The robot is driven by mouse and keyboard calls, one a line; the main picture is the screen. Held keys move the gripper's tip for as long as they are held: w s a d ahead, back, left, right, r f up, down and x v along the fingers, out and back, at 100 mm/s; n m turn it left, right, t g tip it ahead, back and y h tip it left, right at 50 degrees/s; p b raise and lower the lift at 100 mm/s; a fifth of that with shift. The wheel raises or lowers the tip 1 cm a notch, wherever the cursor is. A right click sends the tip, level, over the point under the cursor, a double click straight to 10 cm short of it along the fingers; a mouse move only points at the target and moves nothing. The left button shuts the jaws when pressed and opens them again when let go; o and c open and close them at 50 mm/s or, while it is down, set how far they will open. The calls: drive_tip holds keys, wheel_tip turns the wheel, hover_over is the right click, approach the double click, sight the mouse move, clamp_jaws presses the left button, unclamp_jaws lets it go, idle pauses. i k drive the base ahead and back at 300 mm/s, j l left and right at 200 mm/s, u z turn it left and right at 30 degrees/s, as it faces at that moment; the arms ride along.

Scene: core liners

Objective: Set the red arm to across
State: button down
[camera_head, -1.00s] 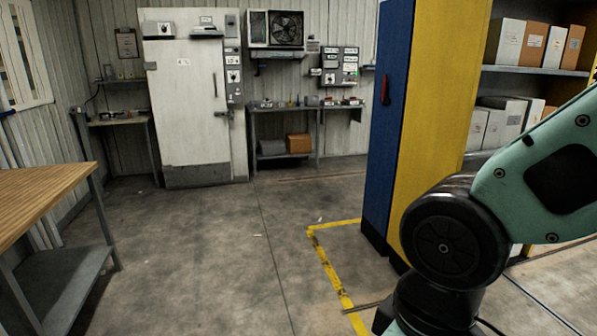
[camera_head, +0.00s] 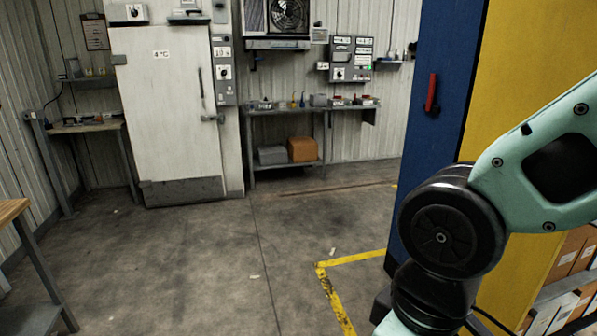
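A red handle (camera_head: 431,93) stands upright on the side face of the tall blue cabinet (camera_head: 440,160), right of the middle. It is the only red arm-like part I can make out, and it runs up and down. My arm's green and black links fill the right side of the view. My gripper is out of view, so its state does not show. The red handle is apart from my visible links.
A white door marked 4 °C (camera_head: 165,110) stands at the back left. A grey workbench (camera_head: 285,110) and a switch panel (camera_head: 350,58) are at the back wall. A wooden table (camera_head: 12,210) is at the left edge. Yellow floor tape (camera_head: 335,290) lies before the cabinet. The middle floor is clear.

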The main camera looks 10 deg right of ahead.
sight(428, 106)
drive_tip(key=i, duration=3.05)
drive_tip(key=z, duration=0.45)
